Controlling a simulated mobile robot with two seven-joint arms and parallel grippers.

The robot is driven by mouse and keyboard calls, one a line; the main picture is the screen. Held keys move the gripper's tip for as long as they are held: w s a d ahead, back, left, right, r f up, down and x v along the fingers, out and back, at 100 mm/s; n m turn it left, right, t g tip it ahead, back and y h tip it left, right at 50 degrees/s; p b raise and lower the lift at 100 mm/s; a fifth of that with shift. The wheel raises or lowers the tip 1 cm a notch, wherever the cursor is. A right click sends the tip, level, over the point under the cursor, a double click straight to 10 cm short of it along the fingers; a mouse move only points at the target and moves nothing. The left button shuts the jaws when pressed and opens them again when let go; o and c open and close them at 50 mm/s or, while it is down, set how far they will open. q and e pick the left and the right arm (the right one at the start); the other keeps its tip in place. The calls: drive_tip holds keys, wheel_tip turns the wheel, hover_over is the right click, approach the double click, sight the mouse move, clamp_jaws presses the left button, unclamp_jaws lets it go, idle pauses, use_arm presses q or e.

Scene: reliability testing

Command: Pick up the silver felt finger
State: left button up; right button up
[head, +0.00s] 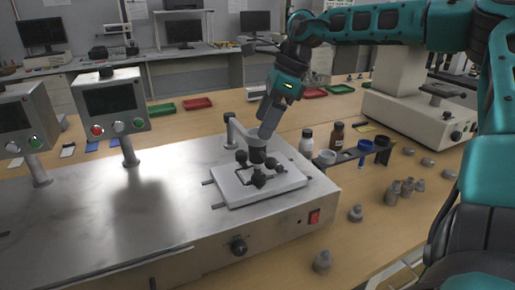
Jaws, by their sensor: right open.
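My right gripper (267,128) reaches down from the upper right, with its grey fingers just above the holder of the tester arm. It is open; the gap between its fingers is hard to see from this side. The silver tester arm (235,130) carries a grey round holder (257,142) over a white plate (232,193) with dark knobs. I cannot tell whether the fingers touch the holder. Several small grey pieces stand on the table at right, such as one at the front (322,262) and another (356,213); which is the silver felt finger I cannot tell. My left gripper is not in view.
The steel tester (130,225) fills the left and centre, with two control boxes (112,104) on posts. A white machine (415,115) stands behind.

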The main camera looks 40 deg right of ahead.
drive_tip(key=x, duration=0.4)
drive_tip(key=shift+d, duration=0.15)
drive_tip(key=shift+c, duration=0.5)
drive_tip(key=c, duration=1)
